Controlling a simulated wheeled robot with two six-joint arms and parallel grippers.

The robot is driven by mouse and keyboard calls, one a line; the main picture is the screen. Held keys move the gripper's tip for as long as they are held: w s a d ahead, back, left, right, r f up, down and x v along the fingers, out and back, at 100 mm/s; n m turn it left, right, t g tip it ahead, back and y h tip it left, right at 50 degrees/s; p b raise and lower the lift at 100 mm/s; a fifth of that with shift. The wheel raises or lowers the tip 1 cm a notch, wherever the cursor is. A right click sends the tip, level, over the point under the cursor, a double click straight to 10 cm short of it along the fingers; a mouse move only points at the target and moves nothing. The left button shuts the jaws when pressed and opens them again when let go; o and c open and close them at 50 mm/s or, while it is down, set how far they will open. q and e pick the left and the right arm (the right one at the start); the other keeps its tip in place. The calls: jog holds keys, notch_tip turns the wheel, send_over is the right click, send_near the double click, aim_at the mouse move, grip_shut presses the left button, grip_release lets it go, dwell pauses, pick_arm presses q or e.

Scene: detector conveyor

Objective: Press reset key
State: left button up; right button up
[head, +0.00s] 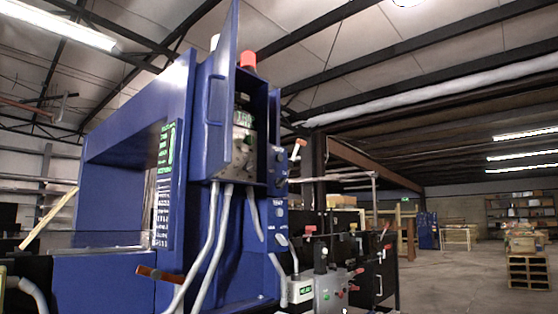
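A tall blue detector machine (215,90) with an arch stands left of centre in the head view. Its cabinet door is swung open, and a control panel (243,132) with a small green display and keys shows inside, seen at a steep angle. More round buttons (280,212) sit on the blue column below, beside small white labels. A grey box (330,292) with knobs and small buttons stands at the bottom centre. The lettering is too small to read, so I cannot tell which key is the reset key. Neither of my grippers is in view.
Grey cables (215,245) hang from the cabinet. An orange-ended handle (160,274) sticks out low in front of the machine. A red lamp (248,61) tops the cabinet. Wooden pallets (528,270) stand at the far right. Open floor (450,285) lies right of the machine.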

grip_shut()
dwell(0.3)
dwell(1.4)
